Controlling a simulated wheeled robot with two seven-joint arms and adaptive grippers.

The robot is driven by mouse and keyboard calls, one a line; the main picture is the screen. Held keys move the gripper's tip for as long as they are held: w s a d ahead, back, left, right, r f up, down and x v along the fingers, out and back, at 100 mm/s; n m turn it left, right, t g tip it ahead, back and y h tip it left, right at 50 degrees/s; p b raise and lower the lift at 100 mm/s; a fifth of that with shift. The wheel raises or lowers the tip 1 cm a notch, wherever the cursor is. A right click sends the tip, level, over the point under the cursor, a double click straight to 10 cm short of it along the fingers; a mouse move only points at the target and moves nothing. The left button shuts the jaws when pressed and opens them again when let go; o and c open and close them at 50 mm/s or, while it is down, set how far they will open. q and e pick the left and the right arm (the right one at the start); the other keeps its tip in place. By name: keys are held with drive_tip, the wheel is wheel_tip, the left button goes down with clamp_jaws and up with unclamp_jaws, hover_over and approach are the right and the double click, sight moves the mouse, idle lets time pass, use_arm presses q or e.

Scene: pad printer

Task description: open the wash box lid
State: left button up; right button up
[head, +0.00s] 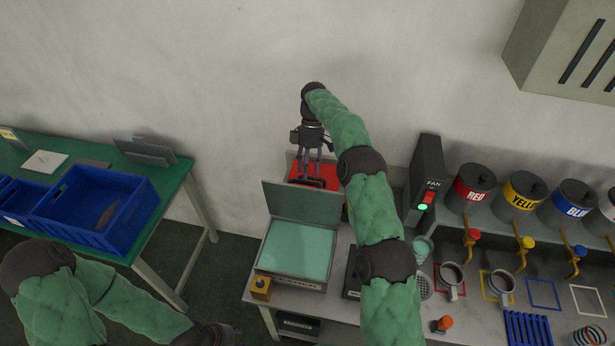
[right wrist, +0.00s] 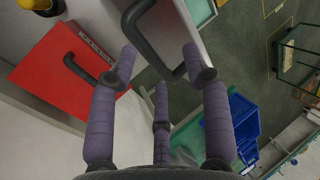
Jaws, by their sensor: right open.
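The red lid (head: 300,170) of what looks like the wash box is at the back of the bench against the wall, lying flat and closed. It also shows in the right wrist view (right wrist: 50,75) with a dark handle (right wrist: 85,70) on it. My right gripper (head: 313,178) is open and points down over the red lid. In the right wrist view a larger dark curved bar (right wrist: 135,38) passes between its fingers (right wrist: 160,68); I cannot tell whether they touch it. My left gripper (head: 218,334) is low at the bottom edge, mostly cut off.
A grey box with a teal surface and raised panel (head: 303,203) stands in front of the lid. To the right are a fan box (head: 424,180), paint tanks (head: 470,188) with taps, and mugs (head: 452,280). A green table (head: 160,210) with blue bins (head: 95,208) is left.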

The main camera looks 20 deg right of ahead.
drive_tip(key=shift+r, duration=1.9)
